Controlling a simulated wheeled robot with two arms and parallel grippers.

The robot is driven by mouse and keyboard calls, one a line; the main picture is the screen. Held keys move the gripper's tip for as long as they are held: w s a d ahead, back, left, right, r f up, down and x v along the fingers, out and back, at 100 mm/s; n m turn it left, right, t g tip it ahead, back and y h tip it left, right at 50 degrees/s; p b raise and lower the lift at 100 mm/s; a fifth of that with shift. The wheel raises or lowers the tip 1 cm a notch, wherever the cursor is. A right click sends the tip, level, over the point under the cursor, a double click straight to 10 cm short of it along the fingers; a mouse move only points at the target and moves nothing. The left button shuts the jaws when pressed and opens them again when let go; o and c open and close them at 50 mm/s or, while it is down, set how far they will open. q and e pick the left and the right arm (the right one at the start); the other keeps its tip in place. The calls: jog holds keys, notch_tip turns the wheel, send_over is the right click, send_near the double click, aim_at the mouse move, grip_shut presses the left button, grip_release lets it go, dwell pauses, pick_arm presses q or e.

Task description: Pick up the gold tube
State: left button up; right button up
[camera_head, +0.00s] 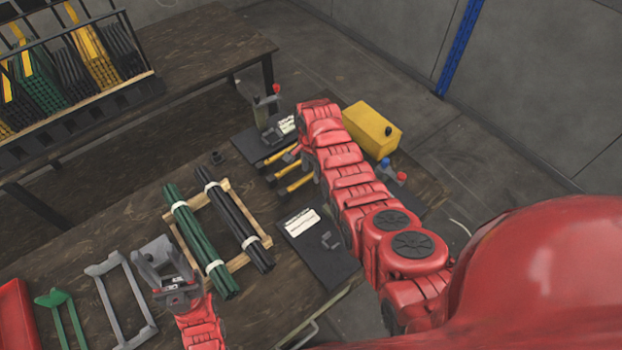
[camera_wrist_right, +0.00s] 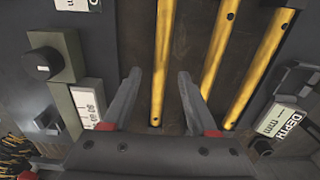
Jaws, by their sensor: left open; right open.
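Several gold tubes lie side by side. In the head view one gold tube (camera_head: 299,184) shows next to my right arm. In the right wrist view a gold tube (camera_wrist_right: 164,50) runs between the two fingers of my right gripper (camera_wrist_right: 158,76), which is open and not closed on it. Two more gold tubes, the middle one (camera_wrist_right: 231,42) and the right one (camera_wrist_right: 262,68), lie to the right of the fingers. In the head view my right gripper is mostly hidden by its own arm. My left gripper (camera_head: 163,258) is open and empty, left of the green rod bundle.
Green rods (camera_head: 195,235) and dark rods (camera_head: 232,218) rest on a wooden frame (camera_head: 262,243). Dark fixtures with a depth gauge (camera_wrist_right: 272,118) flank the tubes. A yellow box (camera_head: 368,128) stands beyond my right arm. A grey stand (camera_head: 122,300) is at left.

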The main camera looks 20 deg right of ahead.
aim_at(311, 174)
notch_tip(311, 174, down, 3)
jog(key=shift+f+b, duration=0.1)
jog(key=shift+b, duration=0.45)
jog(key=shift+c, duration=0.3)
grip_shut()
